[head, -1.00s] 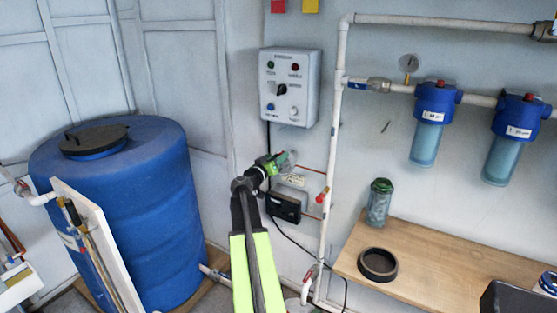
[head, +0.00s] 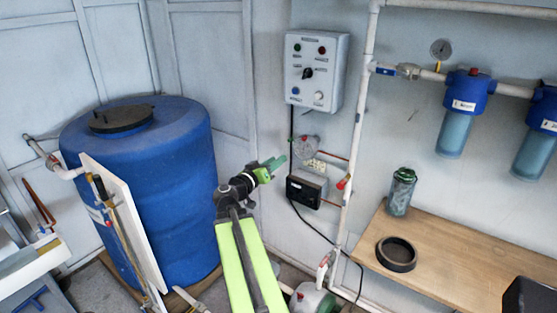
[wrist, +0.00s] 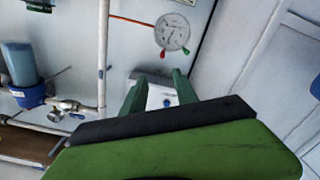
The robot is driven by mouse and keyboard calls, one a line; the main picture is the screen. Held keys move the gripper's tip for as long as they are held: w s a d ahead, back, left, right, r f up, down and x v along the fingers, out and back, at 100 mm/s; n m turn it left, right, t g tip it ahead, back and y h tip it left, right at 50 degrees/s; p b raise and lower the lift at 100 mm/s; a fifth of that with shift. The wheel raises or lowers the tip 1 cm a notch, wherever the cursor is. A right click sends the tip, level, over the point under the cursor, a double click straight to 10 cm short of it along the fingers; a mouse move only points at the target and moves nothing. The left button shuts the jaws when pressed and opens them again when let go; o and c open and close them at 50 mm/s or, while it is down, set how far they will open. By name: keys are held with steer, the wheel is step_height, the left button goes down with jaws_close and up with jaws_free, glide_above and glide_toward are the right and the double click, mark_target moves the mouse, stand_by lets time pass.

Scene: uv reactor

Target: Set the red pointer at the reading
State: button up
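A round pale dial (wrist: 172,32) shows at the top of the wrist view. A small red tab (wrist: 163,53), which looks like the red pointer, and a green tab (wrist: 186,50) stick out at its rim. Its scale is too small to read. In the head view the dial (head: 306,149) is on the wall below the control box, its pointers not clear. My gripper (head: 277,168) is just left of it, apart from it in the picture. In the wrist view my green gripper fingers (wrist: 158,92) stand apart with nothing held.
The grey control box (head: 316,70) is above the dial, a black box (head: 304,190) below it. A white vertical pipe (head: 356,130) stands to the right. A blue tank (head: 150,190) is at left, and a wooden bench (head: 450,255) at right.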

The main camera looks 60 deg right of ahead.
mark_target(304, 139)
steer(key=shift+c, duration=0.5)
steer(key=shift+n, duration=0.5)
steer(key=w+d+r+p, duration=0.1)
steer(key=d+r+p, duration=0.1)
steer(key=w+d+r+p, duration=0.3)
steer(key=shift+d+r+p, duration=0.3)
steer(key=shift+d, duration=0.05)
jaws_close()
steer(key=s+d+f+b, duration=0.2)
steer(key=d+f+b, duration=0.1)
steer(key=d, duration=0.8)
steer(key=shift+s+f+b, duration=0.2)
steer(key=shift+f+b, duration=0.15)
steer(key=shift+f, duration=0.05)
